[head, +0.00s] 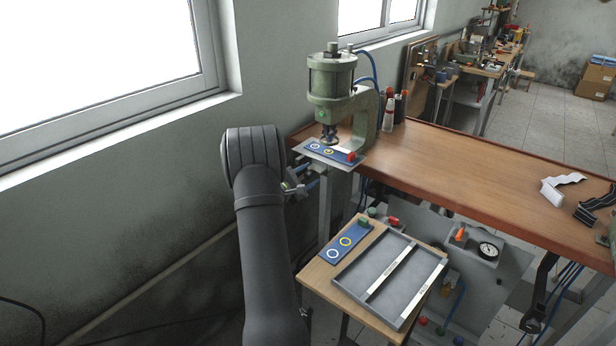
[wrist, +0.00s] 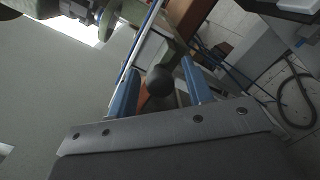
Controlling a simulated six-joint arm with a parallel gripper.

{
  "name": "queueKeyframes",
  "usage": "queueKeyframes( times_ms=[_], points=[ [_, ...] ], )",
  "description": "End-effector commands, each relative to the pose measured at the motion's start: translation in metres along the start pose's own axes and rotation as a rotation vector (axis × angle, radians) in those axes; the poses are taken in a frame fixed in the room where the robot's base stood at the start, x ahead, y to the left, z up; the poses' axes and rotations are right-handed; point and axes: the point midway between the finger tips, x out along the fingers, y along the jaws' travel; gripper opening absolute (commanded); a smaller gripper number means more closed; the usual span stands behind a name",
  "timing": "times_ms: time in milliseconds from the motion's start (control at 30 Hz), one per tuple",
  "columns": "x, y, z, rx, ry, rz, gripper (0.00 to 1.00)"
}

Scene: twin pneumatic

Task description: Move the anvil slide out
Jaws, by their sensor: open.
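A green pneumatic press (head: 333,80) stands at the near left end of the wooden bench. Under its ram is the anvil slide area, where a blue plate (head: 318,148) with a white and a yellow ring lies on a grey plate, with a red piece at its right end. My gripper (head: 312,177) is just below and in front of that plate. In the wrist view, my gripper's blue fingers (wrist: 164,92) are open and apart. A dark round knob (wrist: 160,80) shows between them; I cannot tell whether either finger touches it.
A small side table (head: 318,284) in front holds a second blue ringed plate (head: 345,243) and a grey tray (head: 388,277) with light strips. Bottles (head: 394,109) stand right of the press. The bench's (head: 465,160) middle is clear. A wall and window lie close on the left.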

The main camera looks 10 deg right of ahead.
Motion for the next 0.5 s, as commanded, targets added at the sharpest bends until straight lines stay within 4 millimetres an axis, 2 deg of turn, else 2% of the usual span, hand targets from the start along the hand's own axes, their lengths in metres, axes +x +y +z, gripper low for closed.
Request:
queueKeyframes(
  times_ms=[133, 367, 500],
  points=[
    [-0.0001, 0.0000, 0.0000, 0.000, 0.000, 0.000, 0.46],
    [-0.0003, 0.0000, 0.0001, 0.000, 0.000, 0.000, 0.01],
    [-0.0007, -0.0001, 0.0001, 0.000, 0.000, 0.000, 0.00]
  ],
)
